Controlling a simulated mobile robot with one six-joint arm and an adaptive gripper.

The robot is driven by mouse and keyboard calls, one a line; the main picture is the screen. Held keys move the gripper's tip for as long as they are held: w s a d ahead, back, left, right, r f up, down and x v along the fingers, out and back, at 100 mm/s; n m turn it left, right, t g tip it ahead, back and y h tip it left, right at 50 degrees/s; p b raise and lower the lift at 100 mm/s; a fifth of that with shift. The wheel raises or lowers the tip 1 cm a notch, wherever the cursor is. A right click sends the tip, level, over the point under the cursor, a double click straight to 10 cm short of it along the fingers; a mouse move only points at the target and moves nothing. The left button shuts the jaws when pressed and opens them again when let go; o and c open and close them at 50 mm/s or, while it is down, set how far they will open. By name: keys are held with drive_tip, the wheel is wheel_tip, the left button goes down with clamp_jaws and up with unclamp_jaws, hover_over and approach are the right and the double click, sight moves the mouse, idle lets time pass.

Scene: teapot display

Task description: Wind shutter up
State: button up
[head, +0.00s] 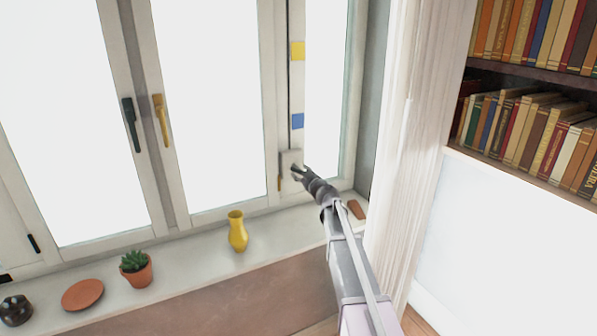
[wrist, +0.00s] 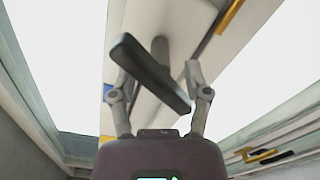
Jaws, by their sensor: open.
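A pale box (head: 291,160) sits low on the right window post in the head view, below a thin dark vertical line. My gripper (head: 298,172) is right in front of this box and partly covers it. In the wrist view, my gripper (wrist: 160,92) is open, its two fingers apart. A dark bar-shaped handle (wrist: 145,68) on a short stem lies slantwise between and just beyond the fingers. I cannot tell whether the fingers touch it. A yellow marker (head: 298,51) and a blue marker (head: 298,121) are on the post above. No shutter slats are clearly visible in the bright panes.
The sill (head: 190,262) holds a yellow vase (head: 237,232), a potted succulent (head: 136,270), a terracotta saucer (head: 82,295) and a dark pot (head: 15,311). A brown object (head: 356,209) lies near my arm. A pale curtain (head: 405,150) and bookshelves (head: 525,78) are at right.

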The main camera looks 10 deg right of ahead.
drive_tip(key=shift+x, duration=0.95)
clamp_jaws()
